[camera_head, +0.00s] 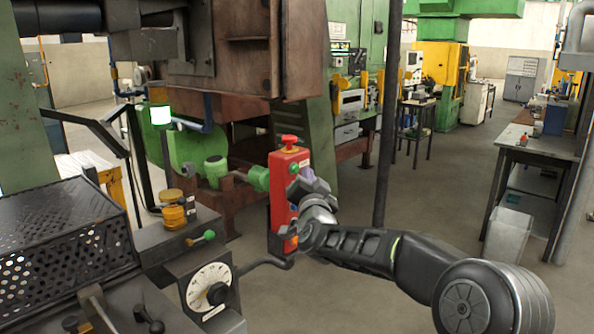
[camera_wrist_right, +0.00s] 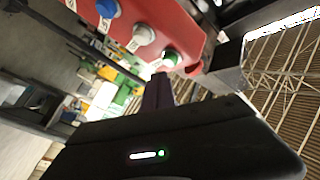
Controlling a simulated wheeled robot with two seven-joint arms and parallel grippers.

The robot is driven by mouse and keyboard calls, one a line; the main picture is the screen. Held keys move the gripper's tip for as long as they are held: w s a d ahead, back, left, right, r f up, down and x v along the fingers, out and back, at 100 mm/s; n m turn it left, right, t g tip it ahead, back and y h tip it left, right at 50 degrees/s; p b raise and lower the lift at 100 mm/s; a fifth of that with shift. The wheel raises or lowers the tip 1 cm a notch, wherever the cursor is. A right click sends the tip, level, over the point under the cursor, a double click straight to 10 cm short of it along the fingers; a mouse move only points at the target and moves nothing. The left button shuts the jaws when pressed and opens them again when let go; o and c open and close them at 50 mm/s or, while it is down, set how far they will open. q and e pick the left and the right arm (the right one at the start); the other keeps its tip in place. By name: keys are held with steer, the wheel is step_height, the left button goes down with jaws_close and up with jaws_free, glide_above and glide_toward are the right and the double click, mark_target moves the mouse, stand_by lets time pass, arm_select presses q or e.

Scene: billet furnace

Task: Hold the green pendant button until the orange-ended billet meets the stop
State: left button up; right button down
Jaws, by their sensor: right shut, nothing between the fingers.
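The red pendant (camera_head: 283,215) hangs upright in the middle of the head view, with a red mushroom knob on top. Its green button (camera_head: 293,170) is near the upper end; the green button also shows in the right wrist view (camera_wrist_right: 171,57). My right gripper (camera_head: 301,188) is shut and empty, its tips close to the pendant's button face just below the green button. In the right wrist view the dark fingers (camera_wrist_right: 158,88) point at the green button; I cannot tell if they touch it. I cannot make out the orange-ended billet or the stop. My left gripper is not in view.
A lamp (camera_head: 160,115) glows whitish green on a post at left. A dial box (camera_head: 209,289) and a perforated guard (camera_head: 65,240) stand front left. A dark vertical pole (camera_head: 387,120) rises behind my right arm. A workbench (camera_head: 540,145) is at right, with open floor before it.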

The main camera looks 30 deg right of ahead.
steer(key=shift+w+a, duration=0.15)
steer(key=shift+w, duration=0.3)
steer(key=shift+w+a, duration=0.15)
steer(key=shift+w, duration=0.3)
stand_by(2.6)
stand_by(2.6)
steer(key=shift+s+d+b, duration=0.3)
steer(key=shift+s+b, duration=0.45)
steer(key=shift+s, duration=0.1)
steer(key=shift+s, duration=0.1)
